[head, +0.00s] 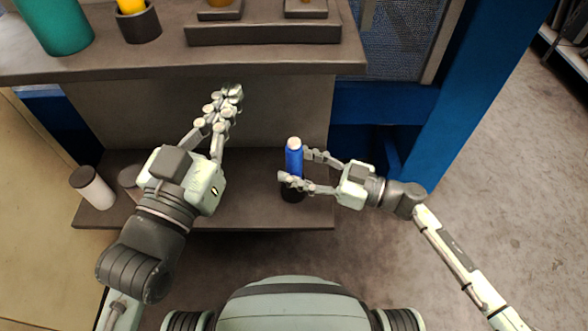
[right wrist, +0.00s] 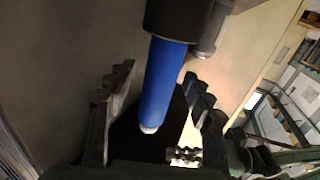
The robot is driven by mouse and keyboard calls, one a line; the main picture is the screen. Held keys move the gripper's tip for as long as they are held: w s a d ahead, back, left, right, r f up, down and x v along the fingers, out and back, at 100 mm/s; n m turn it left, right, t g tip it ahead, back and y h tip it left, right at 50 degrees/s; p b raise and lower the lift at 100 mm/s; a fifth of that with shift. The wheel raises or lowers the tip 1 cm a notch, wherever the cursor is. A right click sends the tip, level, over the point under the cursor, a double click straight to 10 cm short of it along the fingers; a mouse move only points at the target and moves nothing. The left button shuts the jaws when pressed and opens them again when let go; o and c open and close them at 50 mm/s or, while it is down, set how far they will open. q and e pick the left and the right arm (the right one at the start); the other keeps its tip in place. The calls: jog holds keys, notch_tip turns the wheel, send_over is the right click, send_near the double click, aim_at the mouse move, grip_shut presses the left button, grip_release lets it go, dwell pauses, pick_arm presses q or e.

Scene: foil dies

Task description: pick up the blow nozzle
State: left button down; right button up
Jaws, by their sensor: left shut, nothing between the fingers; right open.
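The blow nozzle (head: 294,158) is a blue cylinder with a pale tip, standing upright in a dark round holder (head: 292,194) on the lower shelf. My right gripper (head: 296,166) is open, with one finger on either side of the blue body. In the right wrist view the blow nozzle (right wrist: 167,80) lies between the two open fingers (right wrist: 155,100), with gaps visible on both sides, and its dark holder (right wrist: 185,22) is at the top. My left gripper (head: 232,93) is shut and empty, above the lower shelf in front of the upper shelf's edge.
The upper shelf (head: 120,67) carries a teal cylinder (head: 55,25), a yellow item in a dark cup (head: 138,24) and a dark rack (head: 262,33). A white bottle with a dark cap (head: 92,188) stands at the lower shelf's left. A blue post (head: 480,100) rises at right.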

aim_at(294, 141)
jog(key=shift+w+a, duration=0.1)
jog(key=shift+a, duration=0.25)
pick_arm(q)
jog(key=shift+d+r, duration=0.1)
jog(key=shift+r, duration=0.15)
pick_arm(e)
jog(key=shift+c, duration=0.4)
grip_shut()
jog(key=shift+r, duration=0.1)
jog(key=shift+r, duration=0.1)
